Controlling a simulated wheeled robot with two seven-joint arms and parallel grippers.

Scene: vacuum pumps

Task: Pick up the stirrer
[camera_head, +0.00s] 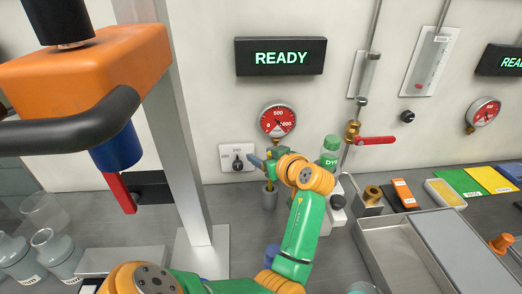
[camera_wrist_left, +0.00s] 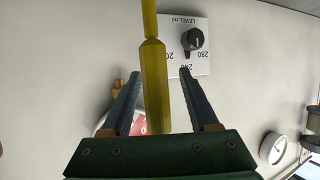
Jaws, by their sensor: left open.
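The stirrer looks to be a slim yellow rod (camera_wrist_left: 153,62). In the left wrist view it runs between the two fingers of my left gripper (camera_wrist_left: 160,73), with visible gaps on both sides. In the head view a small yellow part (camera_head: 269,157) shows by the fingers of my left gripper (camera_head: 258,162), above a grey cylindrical holder (camera_head: 269,199). The gripper is open around the rod and not clamped on it. Its lower end is hidden. My right gripper is not in view.
A wall dial (camera_head: 238,163) is close behind the gripper, under a red gauge (camera_head: 278,121). A metal post (camera_head: 190,150) rises on the left. A metal tray (camera_head: 385,250) lies to the right.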

